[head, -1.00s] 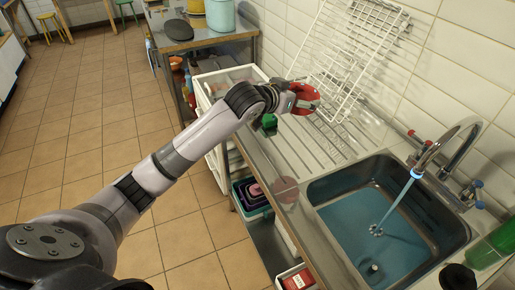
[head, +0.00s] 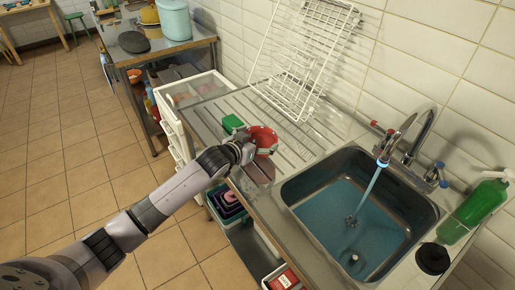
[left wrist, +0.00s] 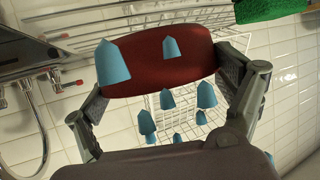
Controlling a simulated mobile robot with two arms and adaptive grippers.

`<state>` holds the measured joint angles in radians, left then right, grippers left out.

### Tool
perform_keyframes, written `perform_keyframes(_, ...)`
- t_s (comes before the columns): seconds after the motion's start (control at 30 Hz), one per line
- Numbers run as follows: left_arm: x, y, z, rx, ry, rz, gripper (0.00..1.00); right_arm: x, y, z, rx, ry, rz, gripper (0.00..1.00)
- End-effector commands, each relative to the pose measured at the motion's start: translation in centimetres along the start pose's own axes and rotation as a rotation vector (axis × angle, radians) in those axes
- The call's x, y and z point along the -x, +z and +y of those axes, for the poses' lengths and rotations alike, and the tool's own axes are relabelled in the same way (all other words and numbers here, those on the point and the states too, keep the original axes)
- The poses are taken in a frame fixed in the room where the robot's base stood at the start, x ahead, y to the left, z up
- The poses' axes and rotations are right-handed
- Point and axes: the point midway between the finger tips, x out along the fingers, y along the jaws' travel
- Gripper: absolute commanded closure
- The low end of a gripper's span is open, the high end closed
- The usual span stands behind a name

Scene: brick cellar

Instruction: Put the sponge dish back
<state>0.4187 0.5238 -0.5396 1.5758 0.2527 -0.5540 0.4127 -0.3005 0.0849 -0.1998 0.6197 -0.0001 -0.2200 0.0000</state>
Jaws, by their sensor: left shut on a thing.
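The red dish (head: 264,139), which I take for the sponge dish, is between the fingers of my left gripper (head: 248,151), over the ribbed drainboard left of the sink. In the left wrist view the red dish (left wrist: 160,65) spans the gap between the two fingers of my left gripper (left wrist: 165,85). A green sponge (head: 233,123) lies on the drainboard just behind and left of the dish; a green edge of the sponge (left wrist: 275,8) shows in the wrist view. Whether the dish touches the drainboard is unclear. My right gripper is not in view.
The sink (head: 360,210) holds bluish water under a running tap (head: 398,135). A white wire rack (head: 305,55) leans on the wall. A green bottle (head: 474,212) and a dark round thing (head: 432,258) stand at the right. A faint reddish-brown patch (head: 259,171) shows near the drainboard's front edge.

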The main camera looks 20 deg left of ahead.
Motion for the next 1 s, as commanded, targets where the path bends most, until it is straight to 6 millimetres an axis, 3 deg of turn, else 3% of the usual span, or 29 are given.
perform_keyframes(0.23,-1.3,3.4,0.1,0.001,0.001,-0.004,0.47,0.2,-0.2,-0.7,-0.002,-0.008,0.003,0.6)
perform_keyframes(0.67,-1.6,4.0,0.1,0.001,0.001,-0.002,0.47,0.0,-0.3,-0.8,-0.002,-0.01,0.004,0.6)
perform_keyframes(0.7,-1.5,3.9,0.1,0.0,0.001,-0.003,0.07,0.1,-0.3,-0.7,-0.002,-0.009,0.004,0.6)
perform_keyframes(0.8,-1.5,3.9,0.1,0.0,0.001,-0.003,0.01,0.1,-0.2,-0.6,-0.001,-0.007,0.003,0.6)
perform_keyframes(1.0,-1.5,3.9,0.1,0.0,0.0,-0.003,0.0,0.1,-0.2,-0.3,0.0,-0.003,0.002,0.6)
